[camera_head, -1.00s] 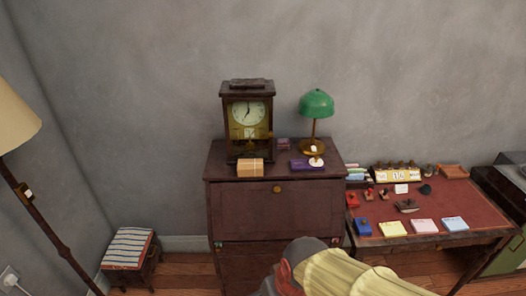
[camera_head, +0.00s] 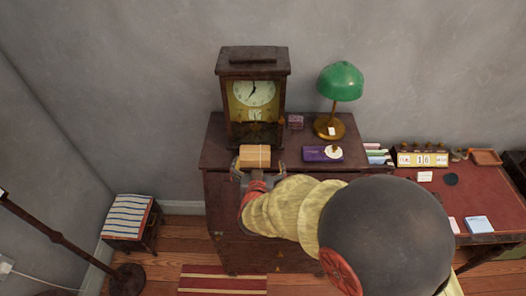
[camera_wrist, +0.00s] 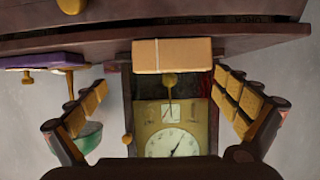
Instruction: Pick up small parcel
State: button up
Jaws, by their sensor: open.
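The small parcel (camera_head: 255,154) is a brown box with a pale band around it. It lies at the front edge of the dark wooden cabinet top, before the clock. My gripper (camera_head: 257,170) is open and empty just in front of it, one finger near each side. In the wrist view, which is upside down, the parcel (camera_wrist: 172,55) shows between and beyond the spread finger pads of my gripper (camera_wrist: 163,85). I cannot tell whether the fingers touch it.
The clock (camera_head: 252,95) stands close behind the parcel. A green lamp (camera_head: 340,82), a purple box (camera_head: 316,154) and a small dark box (camera_head: 296,122) share the cabinet top (camera_head: 217,140). A desk (camera_head: 480,180) with stationery stands to the right.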

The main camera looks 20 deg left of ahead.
aim_at(255, 154)
jog(key=shift+x, duration=0.9)
jog(key=shift+b+x, duration=0.35)
jog(key=shift+x, duration=0.4)
jog(key=shift+w+a+f+b, duration=0.15)
jog(key=shift+w+a+f, duration=0.15)
jog(key=shift+a, duration=0.2)
jog(key=shift+w+a+f+b, duration=0.15)
jog(key=shift+w+a, duration=0.1)
jog(key=shift+a, duration=0.2)
jog(key=shift+w+a+f, duration=0.15)
jog(key=shift+w+a, duration=0.05)
jog(key=shift+a, duration=0.05)
jog(key=shift+w+f, duration=0.25)
jog(key=shift+w, duration=0.2)
jog(key=shift+w+r, duration=0.15)
jog(key=shift+r, duration=0.15)
jog(key=c, duration=1)
jog(key=shift+r, duration=0.15)
